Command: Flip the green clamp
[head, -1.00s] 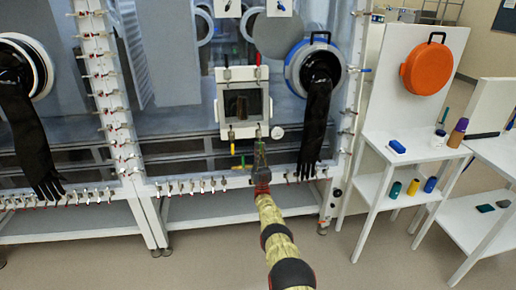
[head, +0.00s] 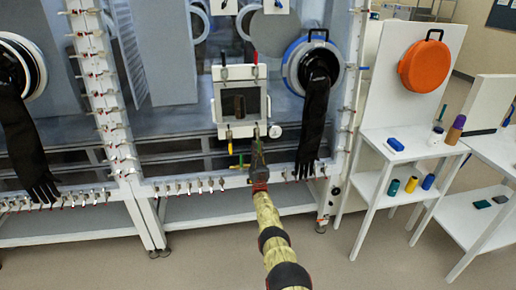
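My gripper (head: 257,151) is at the lower right corner of the small white-framed hatch (head: 220,105) on the glovebox front. It covers most of the clamp there, so I cannot tell that clamp's colour or whether my fingers touch it. The hatch's other clamps show as a dark one (head: 224,62) at top left, a red one (head: 256,60) at top right and a yellow one (head: 229,134) at bottom left. A small green-yellow handle (head: 241,161) sits below the hatch, just left of my gripper. My fingers are too small and dark to read.
Black gloves (head: 315,120) hang from the ports on both sides, the right one close to my gripper. A row of small clamps (head: 200,186) lines the lower frame. A white table (head: 415,148) with an orange lid (head: 425,66) stands at right. The floor in front is clear.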

